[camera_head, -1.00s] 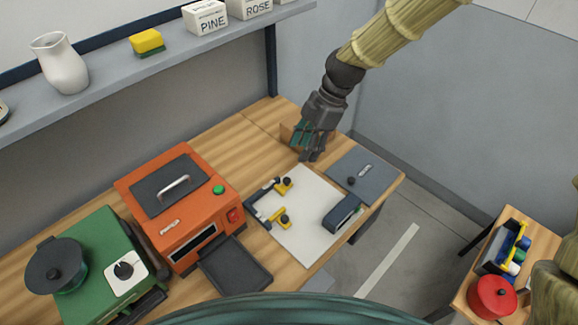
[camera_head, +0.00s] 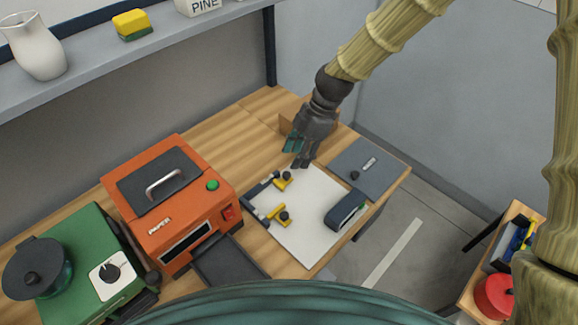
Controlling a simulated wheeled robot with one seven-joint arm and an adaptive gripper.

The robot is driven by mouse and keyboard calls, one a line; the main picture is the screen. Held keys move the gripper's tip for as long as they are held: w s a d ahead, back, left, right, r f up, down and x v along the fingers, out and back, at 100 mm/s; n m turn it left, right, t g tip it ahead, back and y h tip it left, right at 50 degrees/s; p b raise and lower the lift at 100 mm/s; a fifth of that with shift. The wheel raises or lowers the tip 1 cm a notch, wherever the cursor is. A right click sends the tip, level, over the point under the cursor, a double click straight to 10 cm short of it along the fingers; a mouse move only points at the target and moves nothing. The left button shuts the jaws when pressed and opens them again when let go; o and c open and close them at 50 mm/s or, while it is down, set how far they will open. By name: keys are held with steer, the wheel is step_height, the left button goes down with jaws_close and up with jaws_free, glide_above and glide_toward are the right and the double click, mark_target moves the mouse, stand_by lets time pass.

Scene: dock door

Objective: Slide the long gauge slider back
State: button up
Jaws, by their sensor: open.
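Two yellow sliders with black knobs, one upper (camera_head: 282,181) and one lower (camera_head: 275,211), sit along dark rails at the left edge of a white board (camera_head: 312,232). I cannot tell from their looks which is the long gauge slider. My gripper (camera_head: 298,160) is open and points down just above the board's far corner, up and right of the upper slider and apart from it. Nothing shows between its fingers. A brown box (camera_head: 288,123) behind is partly hidden by my gripper.
A dark stapler-like tool (camera_head: 345,210) lies on the board's right side. A grey panel (camera_head: 385,183) with a black knob lies at the right. An orange machine (camera_head: 195,195) with a dark tray (camera_head: 228,262) stands left. The wooden table (camera_head: 232,128) is clear behind it.

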mark_target(287, 174)
steer(key=shift+p+x, duration=0.9)
steer(key=shift+x, duration=2.25)
jaws_close()
